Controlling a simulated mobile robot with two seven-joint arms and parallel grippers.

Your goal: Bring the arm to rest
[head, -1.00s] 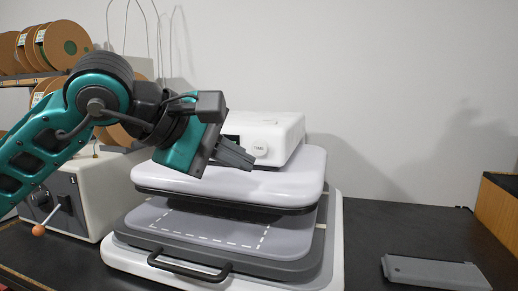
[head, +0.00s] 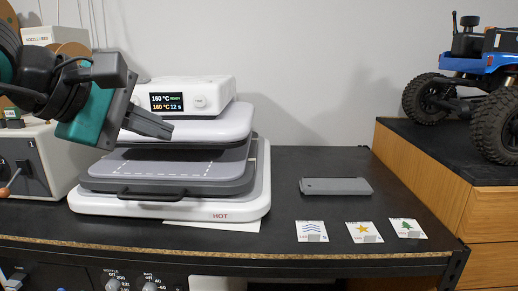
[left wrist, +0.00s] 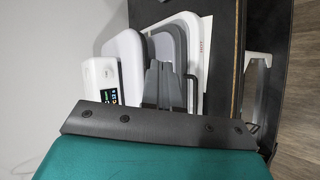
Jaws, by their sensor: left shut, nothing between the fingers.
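My left gripper (head: 152,122) hangs at the left of the head view, its dark fingers together with nothing between them. The fingers overlap the upper plate of the heat press in the picture. In the left wrist view the fingers (left wrist: 166,84) point at the press, with no object between them. The heat press (head: 258,195) has a white base marked HOT, a raised white upper plate (head: 225,122) and a grey lower plate (head: 228,171) with a dashed outline. Its control box (head: 215,92) reads 160 °C and 12 s. My right gripper is not in view.
A flat grey block (head: 336,187) lies on the black bench (head: 288,172). A blue crawler (head: 468,62) stands on a wooden cabinet (head: 420,165) at right. A grey machine (head: 40,150) is at left.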

